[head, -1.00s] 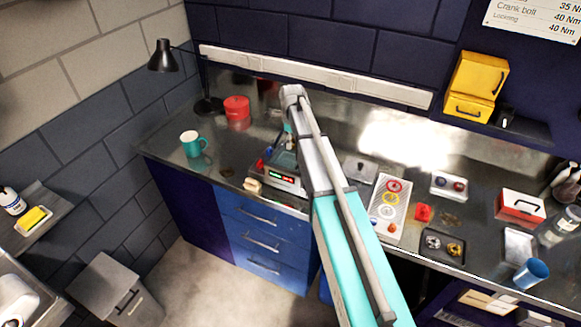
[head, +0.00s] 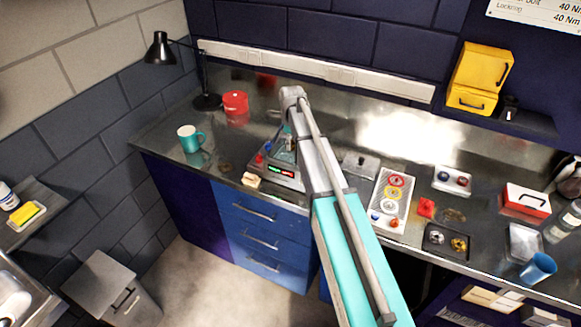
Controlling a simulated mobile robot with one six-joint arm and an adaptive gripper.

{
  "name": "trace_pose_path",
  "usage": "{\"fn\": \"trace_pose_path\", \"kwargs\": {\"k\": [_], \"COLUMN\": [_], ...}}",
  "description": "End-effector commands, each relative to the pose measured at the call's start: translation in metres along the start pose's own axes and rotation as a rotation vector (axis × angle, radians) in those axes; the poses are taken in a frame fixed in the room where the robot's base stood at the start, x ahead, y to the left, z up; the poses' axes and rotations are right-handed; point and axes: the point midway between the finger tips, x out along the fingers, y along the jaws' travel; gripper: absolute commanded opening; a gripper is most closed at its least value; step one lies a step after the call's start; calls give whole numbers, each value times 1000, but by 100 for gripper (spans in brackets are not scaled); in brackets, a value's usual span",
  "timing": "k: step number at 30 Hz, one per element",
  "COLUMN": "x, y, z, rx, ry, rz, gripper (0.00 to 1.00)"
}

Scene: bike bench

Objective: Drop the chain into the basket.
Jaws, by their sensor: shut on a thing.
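My gripper (head: 289,143) shows only in small part, low beside my arm and over the grey cleaning unit (head: 283,182) on the bench. My arm hides most of it, and the fingertips are hard to make out. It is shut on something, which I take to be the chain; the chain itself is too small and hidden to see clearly. The open top of the unit lies under the gripper. The basket cannot be told apart from the unit's top here.
A teal mug (head: 189,139) and a red tin (head: 235,104) stand to the left, by the black lamp (head: 160,49). To the right are a white tray with coloured rings (head: 391,205), a dark parts tray (head: 446,241) and a blue cup (head: 538,267). The bench between mug and unit is mostly clear.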

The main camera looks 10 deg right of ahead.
Motion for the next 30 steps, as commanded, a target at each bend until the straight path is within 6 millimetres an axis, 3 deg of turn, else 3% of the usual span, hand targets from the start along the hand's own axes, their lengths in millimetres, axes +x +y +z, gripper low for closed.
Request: {"fn": "trace_pose_path", "kwargs": {"k": [9, 23, 24, 27, 30], "x": [22, 24, 24, 24, 24], "y": [0, 1, 1, 1, 1], "z": [0, 1, 1, 1, 1], "rx": [-1, -1, -1, -1, -2], "ry": [0, 0, 0, 0, 0], "rz": [0, 0, 0, 0, 0], "gripper": [24, 24, 80, 99, 100]}}
